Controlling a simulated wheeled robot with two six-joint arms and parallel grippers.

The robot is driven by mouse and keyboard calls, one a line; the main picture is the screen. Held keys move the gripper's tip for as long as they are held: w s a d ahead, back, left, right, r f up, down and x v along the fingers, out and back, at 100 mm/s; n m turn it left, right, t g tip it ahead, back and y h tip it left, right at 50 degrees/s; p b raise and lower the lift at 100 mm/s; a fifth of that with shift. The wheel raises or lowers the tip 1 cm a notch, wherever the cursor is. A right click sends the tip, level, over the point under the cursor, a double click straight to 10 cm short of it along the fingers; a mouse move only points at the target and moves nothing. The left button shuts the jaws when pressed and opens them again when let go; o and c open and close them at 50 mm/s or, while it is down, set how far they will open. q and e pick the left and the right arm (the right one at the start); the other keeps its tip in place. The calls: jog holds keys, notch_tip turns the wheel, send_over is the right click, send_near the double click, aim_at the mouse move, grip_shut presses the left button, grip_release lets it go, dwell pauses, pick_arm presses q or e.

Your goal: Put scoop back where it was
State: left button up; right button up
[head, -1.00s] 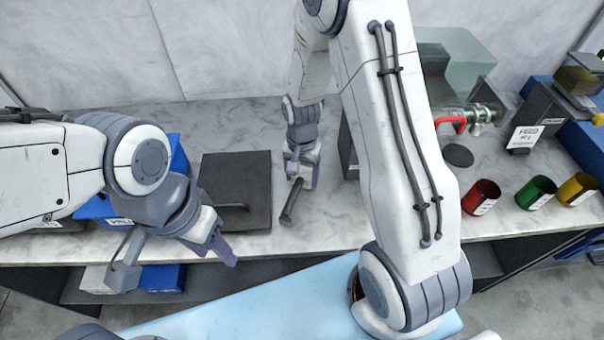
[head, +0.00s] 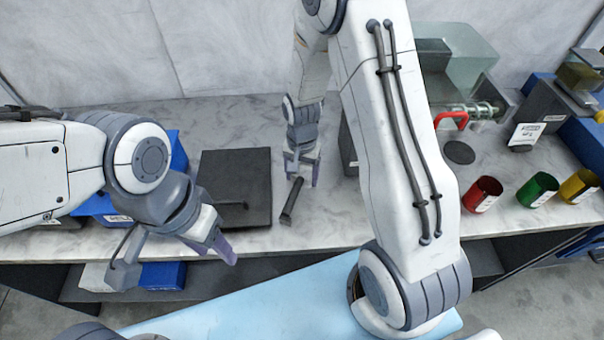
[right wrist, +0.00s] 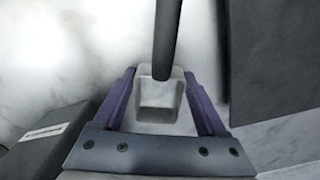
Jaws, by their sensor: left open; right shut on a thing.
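The scoop has a dark handle (head: 292,200) and a pale metal cup. In the right wrist view its cup (right wrist: 160,98) sits between the purple fingers, with the handle running away from the gripper. My right gripper (head: 302,172) is shut on the scoop, over the counter right of a dark square board (head: 222,170). In the head view the cup is mostly hidden by the gripper; whether the scoop touches the counter is hard to tell. My left gripper (head: 224,250) is open and empty at the counter's front edge.
Red (head: 482,195), green (head: 538,190) and yellow (head: 580,186) cups stand at the right, near a dark disc (head: 460,152) and a red handle (head: 451,118). My right arm blocks the middle.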

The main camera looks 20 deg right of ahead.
jog(key=o, duration=1.5)
jog(key=shift+o, duration=0.2)
